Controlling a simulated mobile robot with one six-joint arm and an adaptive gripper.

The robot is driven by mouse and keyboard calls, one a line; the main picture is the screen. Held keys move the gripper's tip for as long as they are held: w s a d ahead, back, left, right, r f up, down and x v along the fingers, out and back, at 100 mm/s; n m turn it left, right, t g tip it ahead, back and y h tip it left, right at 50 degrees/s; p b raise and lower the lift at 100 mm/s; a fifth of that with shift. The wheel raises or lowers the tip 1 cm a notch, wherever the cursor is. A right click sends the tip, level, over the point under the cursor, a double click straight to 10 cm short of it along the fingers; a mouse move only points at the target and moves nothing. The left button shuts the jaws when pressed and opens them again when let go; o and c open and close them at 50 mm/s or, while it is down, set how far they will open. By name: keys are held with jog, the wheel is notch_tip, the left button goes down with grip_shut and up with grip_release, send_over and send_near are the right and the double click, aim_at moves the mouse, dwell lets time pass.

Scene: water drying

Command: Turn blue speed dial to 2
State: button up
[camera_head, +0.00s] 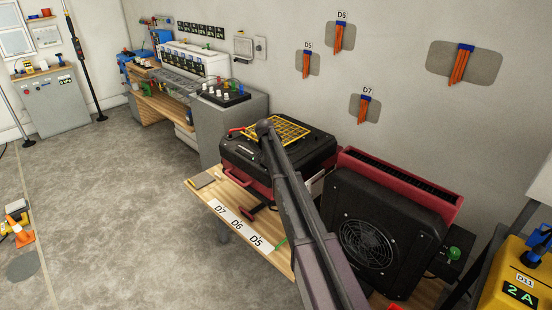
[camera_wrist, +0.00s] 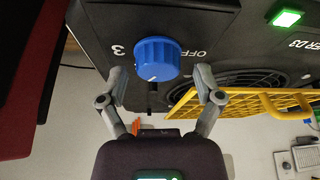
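The blue speed dial (camera_wrist: 156,60) sits on a black panel in the wrist view, with a printed 3 at its left and OFF at its right. A small pale mark shows near its lower edge; the exact setting is hard to tell. My gripper (camera_wrist: 160,82) is open, with one grey finger on each side of the dial and a visible gap to it on both sides. In the head view the dial and my gripper are hidden behind my arm and the machine.
In the wrist view a yellow grille (camera_wrist: 240,102) lies at the right, and a lit green button (camera_wrist: 287,17) sits at the upper right. In the head view the black machine with a yellow grille (camera_head: 290,125) stands on a wooden bench (camera_head: 205,192), beside a red-and-black fan unit (camera_head: 385,215).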

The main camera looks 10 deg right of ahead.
jog(key=shift+s+n, duration=0.1)
jog(key=shift+n, duration=0.4)
